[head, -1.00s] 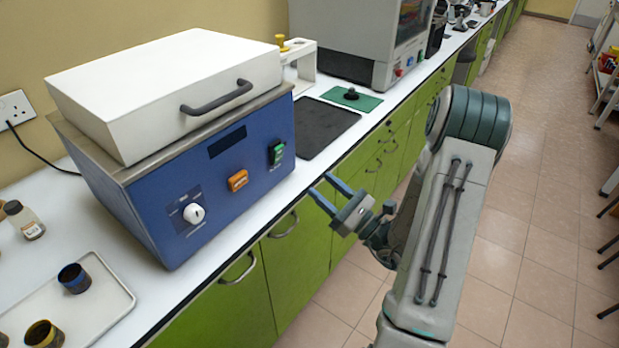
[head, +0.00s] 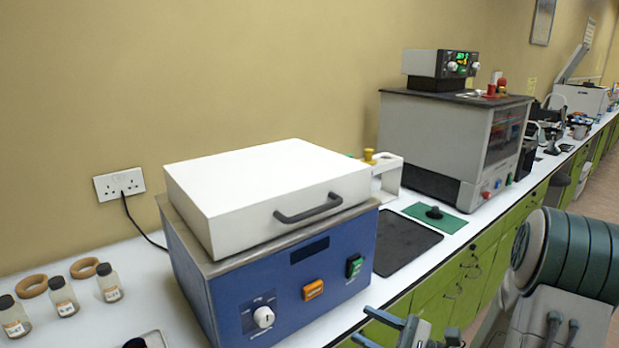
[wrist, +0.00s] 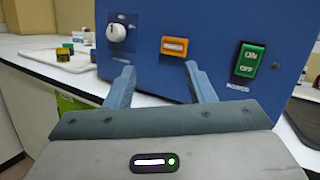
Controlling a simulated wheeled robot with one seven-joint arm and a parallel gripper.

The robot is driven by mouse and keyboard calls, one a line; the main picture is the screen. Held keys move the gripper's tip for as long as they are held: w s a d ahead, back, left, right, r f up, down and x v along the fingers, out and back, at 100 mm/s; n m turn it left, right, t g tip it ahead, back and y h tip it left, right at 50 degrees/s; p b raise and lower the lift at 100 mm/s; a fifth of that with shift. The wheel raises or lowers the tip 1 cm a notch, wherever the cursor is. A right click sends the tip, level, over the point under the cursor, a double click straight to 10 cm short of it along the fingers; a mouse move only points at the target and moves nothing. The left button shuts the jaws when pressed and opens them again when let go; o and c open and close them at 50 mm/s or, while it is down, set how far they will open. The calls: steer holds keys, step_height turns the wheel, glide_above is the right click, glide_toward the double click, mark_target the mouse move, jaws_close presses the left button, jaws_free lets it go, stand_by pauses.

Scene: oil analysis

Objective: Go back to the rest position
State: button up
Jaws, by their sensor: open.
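My gripper (head: 383,326) shows at the bottom edge of the head view, in front of the blue box's right side and partly cut off by the frame. In the wrist view my gripper (wrist: 160,82) has its two fingers apart with nothing between them. The fingers point at the front panel of the blue box (wrist: 215,25), apart from it as far as I can tell. The blue box (head: 285,330) has a closed white lid (head: 265,190) with a grey handle, a white knob, an orange switch and a green switch.
Several sample bottles (head: 66,300) and two cork rings (head: 32,286) stand left of the box. A black mat (head: 405,245), a green mat (head: 440,225) and a grey machine (head: 430,135) are to its right. A tray (wrist: 55,62) with small cups shows in the wrist view.

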steer(key=s+a+n+g+h, duration=0.3)
steer(key=s+n+g+h, duration=0.1)
steer(key=s+n+g, duration=0.25)
steer(key=s+a+n+g+h, duration=0.4)
steer(key=s+n+g+h, duration=0.15)
steer(key=s+n, duration=0.2)
steer(key=d+r+n+t+h+p, duration=0.1)
steer(key=d+r+n+t+h, duration=0.3)
steer(key=d+n+h, duration=0.3)
steer(key=shift+w+d+r+t+h, duration=0.25)
steer(key=shift+w+d+t+h, duration=0.05)
steer(key=shift+d+t+h, duration=0.4)
